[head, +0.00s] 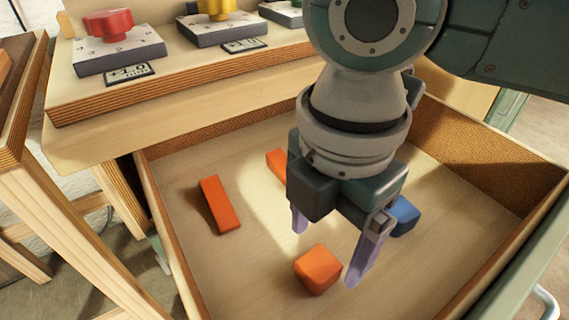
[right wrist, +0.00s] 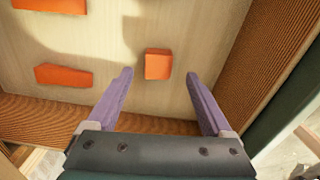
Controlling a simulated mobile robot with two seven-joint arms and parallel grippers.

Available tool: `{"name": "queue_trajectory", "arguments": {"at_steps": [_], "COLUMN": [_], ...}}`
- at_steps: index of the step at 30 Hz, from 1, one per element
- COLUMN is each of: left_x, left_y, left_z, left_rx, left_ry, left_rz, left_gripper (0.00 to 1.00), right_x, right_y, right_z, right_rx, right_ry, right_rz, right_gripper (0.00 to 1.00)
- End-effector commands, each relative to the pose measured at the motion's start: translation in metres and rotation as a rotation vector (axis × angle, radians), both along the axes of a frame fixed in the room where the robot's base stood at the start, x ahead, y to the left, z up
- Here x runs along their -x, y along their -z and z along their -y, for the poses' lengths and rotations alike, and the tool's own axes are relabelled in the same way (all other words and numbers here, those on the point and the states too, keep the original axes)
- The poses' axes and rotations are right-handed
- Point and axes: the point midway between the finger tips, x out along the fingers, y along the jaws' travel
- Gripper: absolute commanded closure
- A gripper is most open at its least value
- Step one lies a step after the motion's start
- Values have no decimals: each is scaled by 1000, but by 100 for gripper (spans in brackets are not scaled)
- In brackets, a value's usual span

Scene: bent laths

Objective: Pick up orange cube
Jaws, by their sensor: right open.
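The orange cube (head: 318,269) lies on the drawer floor in the lower middle of the head view. In the right wrist view an orange block that looks like the cube (right wrist: 158,64) lies beyond the fingertips, between their lines. My right gripper (head: 327,253) points down into the drawer, with its two purple fingers apart and nothing between them. It also shows at the bottom of the right wrist view (right wrist: 160,82). The fingers appear above the floor and clear of the cube; the exact height is hard to tell. My left gripper is not in view.
The open wooden drawer (head: 160,225) also holds an orange lath (head: 220,204), another orange piece (head: 277,162) partly hidden by my gripper, and a blue block (head: 405,215) behind a finger. Drawer walls stand around. A shelf with red (head: 107,25) and yellow (head: 216,8) knobs lies behind.

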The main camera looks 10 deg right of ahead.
Motion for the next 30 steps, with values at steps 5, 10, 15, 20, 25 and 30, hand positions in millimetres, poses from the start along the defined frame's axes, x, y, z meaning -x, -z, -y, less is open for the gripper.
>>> {"name": "queue_trajectory", "arguments": {"at_steps": [5,10,15,20,25,30], "left_x": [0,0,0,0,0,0], "left_y": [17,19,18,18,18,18], "left_z": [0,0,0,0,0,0], "left_rx": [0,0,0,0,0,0], "left_ry": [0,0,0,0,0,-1], "left_rz": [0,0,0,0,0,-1], "left_gripper": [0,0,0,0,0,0], "right_x": [-1,-1,-1,-1,-1,-1], "right_y": [33,41,40,40,40,40], "right_z": [-2,-1,-1,-1,-1,-1], "right_rx": [0,1,0,0,0,0], "right_ry": [0,-1,-1,-1,-1,0], "right_rz": [-2,0,0,0,0,0], "right_gripper": [15,15,15,33,52,71]}}
